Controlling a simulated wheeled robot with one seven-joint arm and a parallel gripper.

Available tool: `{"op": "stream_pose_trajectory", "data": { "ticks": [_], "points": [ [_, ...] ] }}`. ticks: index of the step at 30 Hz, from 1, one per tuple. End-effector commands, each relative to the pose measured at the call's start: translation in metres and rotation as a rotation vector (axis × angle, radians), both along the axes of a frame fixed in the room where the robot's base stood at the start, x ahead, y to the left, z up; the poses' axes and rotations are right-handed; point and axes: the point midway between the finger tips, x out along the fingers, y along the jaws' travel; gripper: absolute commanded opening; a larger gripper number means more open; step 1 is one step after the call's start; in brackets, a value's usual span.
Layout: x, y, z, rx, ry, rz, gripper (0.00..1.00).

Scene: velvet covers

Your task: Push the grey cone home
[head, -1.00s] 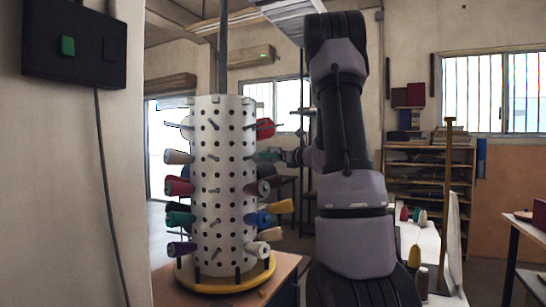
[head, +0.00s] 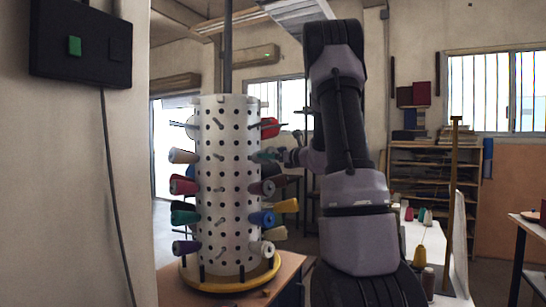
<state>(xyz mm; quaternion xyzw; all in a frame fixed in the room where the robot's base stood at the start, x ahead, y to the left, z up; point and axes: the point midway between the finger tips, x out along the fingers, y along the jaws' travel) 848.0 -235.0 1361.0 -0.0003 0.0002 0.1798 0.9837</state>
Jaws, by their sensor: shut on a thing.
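A white perforated drum (head: 226,215) stands upright on a round yellow base and bears cones on pegs around its sides. A dull teal-grey cone (head: 263,156) sticks out at its upper right; it is the nearest match I see to the grey cone. My gripper (head: 279,154) is at this cone's outer end, small and partly hidden by my own arm, and is shut on it. The cone's inner end is at the drum's right edge; how fully it sits on a peg I cannot tell.
A red cone (head: 270,123) is just above, and a dark maroon cone (head: 262,188), a blue one (head: 262,218) and a yellow one (head: 287,206) are below. A white table (head: 425,240) with several cones is at right. A wall box (head: 80,45) hangs at left.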

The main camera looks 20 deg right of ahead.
Motion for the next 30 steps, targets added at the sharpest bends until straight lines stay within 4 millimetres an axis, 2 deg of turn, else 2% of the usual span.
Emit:
{"op": "stream_pose_trajectory", "data": {
  "ticks": [15,25,26,27,30],
  "points": [
    [0.019,0.007,-0.004,0.001,0.0,0.0,0.26],
    [0.021,0.008,-0.004,0.001,0.0,0.0,0.26],
    [0.021,0.008,-0.004,0.001,0.0,0.0,0.88],
    [0.021,0.008,-0.004,0.001,0.0,0.0,1.0],
    [0.021,0.008,-0.004,0.001,0.0,0.0,1.0]
  ]
}}
